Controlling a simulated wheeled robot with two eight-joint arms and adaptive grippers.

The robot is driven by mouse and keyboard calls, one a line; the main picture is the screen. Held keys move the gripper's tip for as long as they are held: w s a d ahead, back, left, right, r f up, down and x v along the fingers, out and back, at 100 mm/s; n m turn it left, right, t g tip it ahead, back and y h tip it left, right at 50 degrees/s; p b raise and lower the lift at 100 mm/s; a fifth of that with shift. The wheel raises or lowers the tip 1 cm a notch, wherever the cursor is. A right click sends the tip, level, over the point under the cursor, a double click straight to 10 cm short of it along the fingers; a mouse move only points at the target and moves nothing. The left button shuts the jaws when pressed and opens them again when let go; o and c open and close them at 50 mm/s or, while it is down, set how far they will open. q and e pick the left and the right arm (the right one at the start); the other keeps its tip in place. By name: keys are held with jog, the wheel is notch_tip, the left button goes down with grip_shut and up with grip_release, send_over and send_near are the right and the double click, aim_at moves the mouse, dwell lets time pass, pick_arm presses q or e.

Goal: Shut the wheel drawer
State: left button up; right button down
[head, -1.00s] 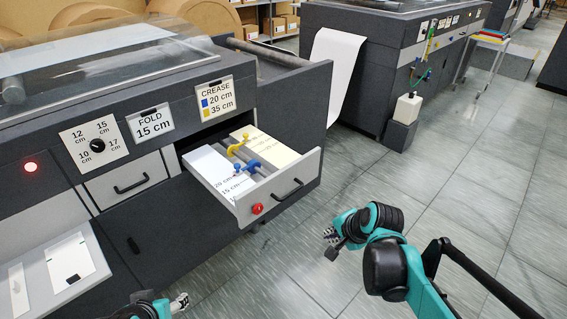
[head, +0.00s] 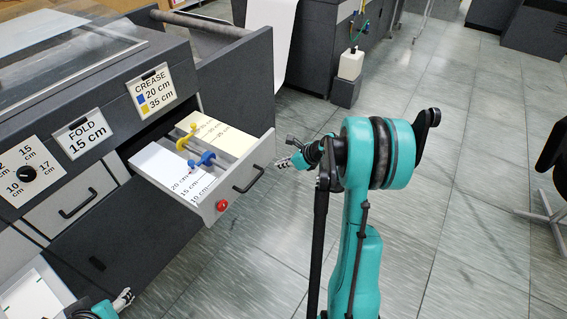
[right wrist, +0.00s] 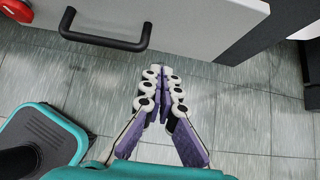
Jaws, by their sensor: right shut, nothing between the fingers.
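The wheel drawer (head: 222,187) is pulled out of the dark machine under the crease sign. It holds a white and a cream scale with a blue wheel (head: 202,160) and a yellow wheel (head: 187,137). Its front has a black handle (head: 249,179) and a red knob (head: 222,205). My right gripper (head: 284,163) is shut and empty, just right of the drawer front and apart from it. In the right wrist view the closed fingers (right wrist: 162,80) point toward the drawer front, with the handle (right wrist: 104,36) to their upper left. My left gripper (head: 124,299) is partly seen at the bottom.
A second drawer (head: 75,198) at the left is closed. Signs for fold (head: 83,133) and crease (head: 152,89) hang on the machine. A white bottle (head: 351,64) stands on a dark block behind. The tiled floor at the right is open.

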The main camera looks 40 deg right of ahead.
aim_at(259, 164)
pick_arm(q)
jog(key=shift+f+b, duration=1)
jog(key=shift+f, duration=0.25)
pick_arm(e)
jog(key=shift+w+a+f, duration=0.5)
jog(key=shift+w+f, duration=0.1)
jog(key=shift+w, duration=0.55)
jog(key=shift+w+a+f, duration=0.45)
jog(key=shift+w+f, duration=0.1)
jog(key=shift+w, duration=0.65)
jog(key=shift+w+a+f, duration=0.5)
jog(key=shift+w+f, duration=0.1)
jog(key=shift+w, duration=0.55)
